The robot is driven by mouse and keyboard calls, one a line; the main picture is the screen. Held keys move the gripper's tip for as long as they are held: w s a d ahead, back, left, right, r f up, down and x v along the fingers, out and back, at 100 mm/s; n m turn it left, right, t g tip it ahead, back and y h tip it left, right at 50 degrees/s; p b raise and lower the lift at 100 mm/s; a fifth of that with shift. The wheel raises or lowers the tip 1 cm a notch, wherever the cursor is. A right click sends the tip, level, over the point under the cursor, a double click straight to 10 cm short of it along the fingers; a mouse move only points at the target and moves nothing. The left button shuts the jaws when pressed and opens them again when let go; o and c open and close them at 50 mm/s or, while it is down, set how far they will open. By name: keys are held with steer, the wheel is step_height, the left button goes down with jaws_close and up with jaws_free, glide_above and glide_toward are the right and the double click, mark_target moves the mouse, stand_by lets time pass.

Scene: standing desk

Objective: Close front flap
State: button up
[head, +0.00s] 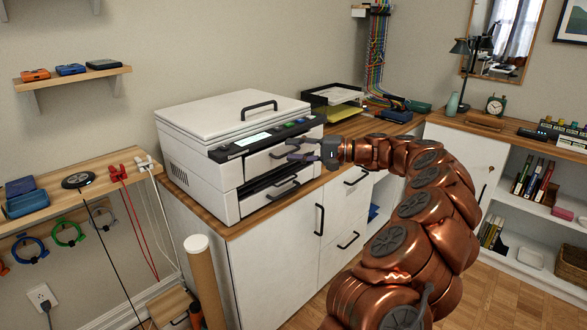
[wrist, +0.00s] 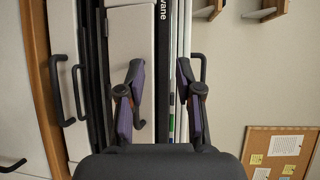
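A white printer (head: 232,108) stands on the wooden-topped cabinet in the head view, with a dark control panel along its upper front. Below the panel is the white front flap (head: 262,163) with a dark handle; its right part is hidden behind my gripper. In the wrist view, turned sideways, the flap (wrist: 129,45) and its handle show near the left finger. I cannot tell exactly how far the flap stands open. My gripper (head: 301,149) is at the printer's right front, fingers apart and empty. In the wrist view my gripper (wrist: 161,82) spans the flap's upper area and the control panel edge; contact is unclear.
Below the flap are a dark gap and a lower tray (head: 262,194) with its own handle. A black paper tray (head: 328,97) stands behind the printer at right. A side shelf (head: 75,190) is at left.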

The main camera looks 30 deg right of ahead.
steer(key=d+f+m+t+h+b, duration=0.1)
steer(key=d+f+m+t+h, duration=0.1)
steer(key=d+f, duration=0.35)
steer(key=w+a+r, duration=0.1)
steer(key=w+a, duration=0.1)
steer(key=w, duration=0.3)
steer(key=shift+w+a+r, duration=0.25)
steer(key=shift+w+a, duration=0.05)
steer(key=shift+a, duration=0.05)
jaws_close()
stand_by(0.4)
